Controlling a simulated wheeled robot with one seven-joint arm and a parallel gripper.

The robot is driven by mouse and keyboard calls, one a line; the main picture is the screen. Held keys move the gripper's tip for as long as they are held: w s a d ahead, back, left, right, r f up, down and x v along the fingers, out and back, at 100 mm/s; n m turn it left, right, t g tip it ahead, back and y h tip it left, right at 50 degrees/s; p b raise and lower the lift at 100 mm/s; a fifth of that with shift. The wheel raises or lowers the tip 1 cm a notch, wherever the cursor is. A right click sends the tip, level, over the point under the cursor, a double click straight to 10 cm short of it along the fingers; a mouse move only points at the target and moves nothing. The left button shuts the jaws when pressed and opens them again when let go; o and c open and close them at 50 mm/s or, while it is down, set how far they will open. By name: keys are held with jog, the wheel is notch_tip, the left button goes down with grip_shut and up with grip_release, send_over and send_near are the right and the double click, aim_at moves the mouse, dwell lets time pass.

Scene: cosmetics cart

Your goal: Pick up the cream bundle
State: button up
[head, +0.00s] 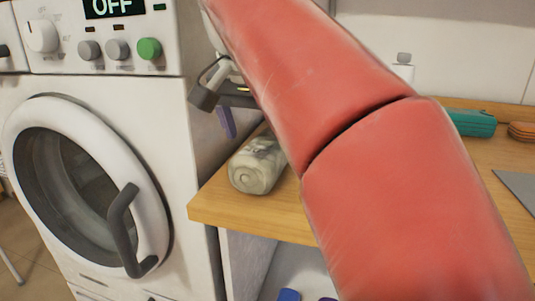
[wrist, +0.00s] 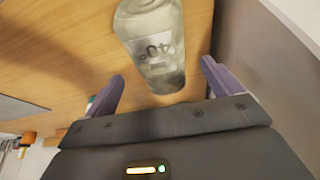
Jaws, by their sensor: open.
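The cream bundle (head: 258,164) is a pale, rounded cylinder with dark markings, lying on the wooden counter near its left end. In the wrist view what looks like the same bundle (wrist: 155,42) appears pale and greyish, with printed marks like "40". It lies just ahead of and partly between the fingertips. My gripper (wrist: 161,74) is open, with one purple finger on each side and nothing held. In the head view my gripper (head: 229,124) is above and behind the bundle, and only one purple finger shows clearly.
A white washing machine (head: 180,140) stands directly left of the wooden counter (head: 235,212). A teal case (head: 472,122) and an orange item (head: 522,131) sit at the far right. Blue items (head: 289,295) lie below the counter.

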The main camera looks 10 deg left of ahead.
aim_at(263, 143)
jog(key=b+x, duration=0.1)
jog(key=x, duration=0.5)
jog(key=shift+s, duration=0.1)
jog(key=c, duration=1.2)
jog(key=shift+o, duration=0.2)
jog(key=shift+r, duration=0.1)
